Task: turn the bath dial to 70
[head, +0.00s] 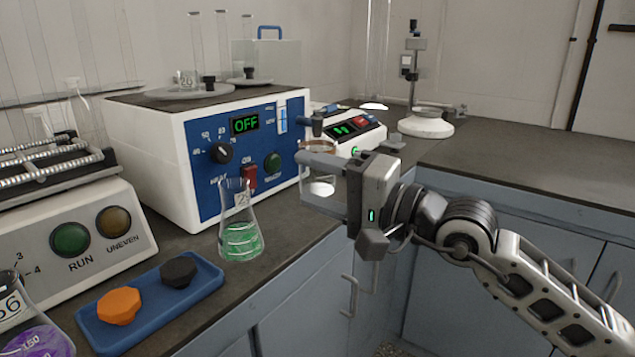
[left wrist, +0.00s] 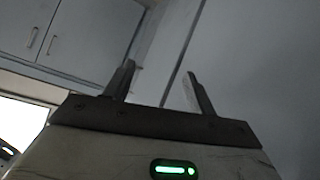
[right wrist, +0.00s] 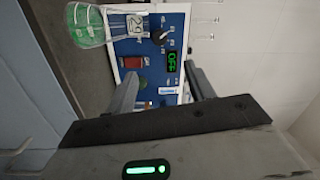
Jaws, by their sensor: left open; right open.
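The bath is a white box with a blue front panel (head: 208,168). Its black dial (head: 221,153) sits at the panel's upper left, ringed by printed numbers, and the display (head: 245,124) reads OFF. A red switch (head: 249,176) and a round green button (head: 273,162) are below the display. My right gripper (head: 312,174) is open and empty, in front of the panel's right end, apart from it. The right wrist view shows the dial (right wrist: 160,36) and red switch (right wrist: 134,62) beyond the open fingers (right wrist: 165,90). My left gripper (left wrist: 160,85) is open and empty, facing cabinets and wall.
A flask of green liquid (head: 241,238) stands in front of the panel, below the dial. A blue tray (head: 205,285) with an orange and a black knob lies at the front. A shaker with RUN button (head: 71,239) is at left. A small device (head: 350,132) stands behind my right gripper.

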